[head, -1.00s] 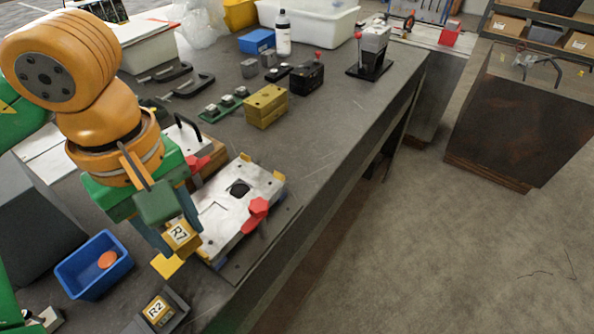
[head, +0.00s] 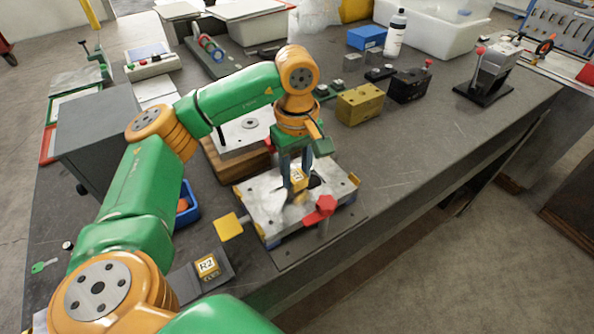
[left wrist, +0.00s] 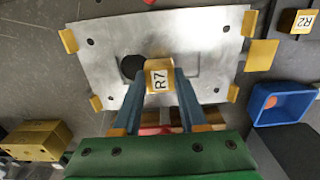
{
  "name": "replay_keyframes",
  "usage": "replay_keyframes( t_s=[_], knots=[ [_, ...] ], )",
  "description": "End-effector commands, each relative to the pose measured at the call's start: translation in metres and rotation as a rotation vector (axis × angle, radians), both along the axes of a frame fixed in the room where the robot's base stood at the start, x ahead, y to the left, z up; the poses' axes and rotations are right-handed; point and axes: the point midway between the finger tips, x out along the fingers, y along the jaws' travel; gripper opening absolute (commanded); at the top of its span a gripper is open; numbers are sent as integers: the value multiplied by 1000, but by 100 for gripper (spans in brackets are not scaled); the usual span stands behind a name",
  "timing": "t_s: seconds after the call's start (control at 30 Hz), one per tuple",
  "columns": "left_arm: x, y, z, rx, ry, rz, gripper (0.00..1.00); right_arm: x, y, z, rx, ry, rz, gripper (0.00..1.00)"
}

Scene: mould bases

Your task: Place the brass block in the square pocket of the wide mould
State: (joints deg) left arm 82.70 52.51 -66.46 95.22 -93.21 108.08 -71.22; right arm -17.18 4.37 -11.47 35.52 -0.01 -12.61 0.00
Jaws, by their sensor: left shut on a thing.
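The brass block marked R7 (head: 297,176) is between the fingers of my left gripper (head: 295,172), which is shut on it. In the left wrist view the block (left wrist: 158,76) shows its labelled face between the two fingers. The wide mould (head: 262,203) is a silver plate with yellow corner pieces, and it lies under the gripper. It also fills the middle of the left wrist view (left wrist: 110,40). Its dark round pocket (left wrist: 132,67) is beside the block. The square pocket is largely hidden by the block and fingers. I cannot tell the block's height over the plate. My right gripper is out of view.
A red knob (head: 321,208) stands at the mould's near edge. A block marked R2 (head: 207,265) sits on a dark holder nearby. A blue bin (head: 190,212) is left of the mould. A yellow block (head: 360,103) stands behind. The bench right of the mould is clear.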

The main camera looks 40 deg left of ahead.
Motion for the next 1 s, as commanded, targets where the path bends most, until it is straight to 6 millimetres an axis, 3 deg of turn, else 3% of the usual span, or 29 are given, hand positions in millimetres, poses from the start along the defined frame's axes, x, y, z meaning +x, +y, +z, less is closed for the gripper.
replay_keyframes(
  t_s=[0.37, 0.4, 0.5, 0.87, 1.0],
  knots=[
    [0, -1, -8, -2, -2, 0, 0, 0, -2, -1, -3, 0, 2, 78],
    [0, -1, -8, -2, -1, 0, 47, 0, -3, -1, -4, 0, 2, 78],
    [0, -1, -7, -2, -1, 0, 72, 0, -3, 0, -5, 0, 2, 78],
    [0, -1, 0, -2, -4, 0, 72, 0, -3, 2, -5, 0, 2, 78],
    [1, -1, 29, -3, -8, 0, 72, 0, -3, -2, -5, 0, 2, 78]
  ],
)
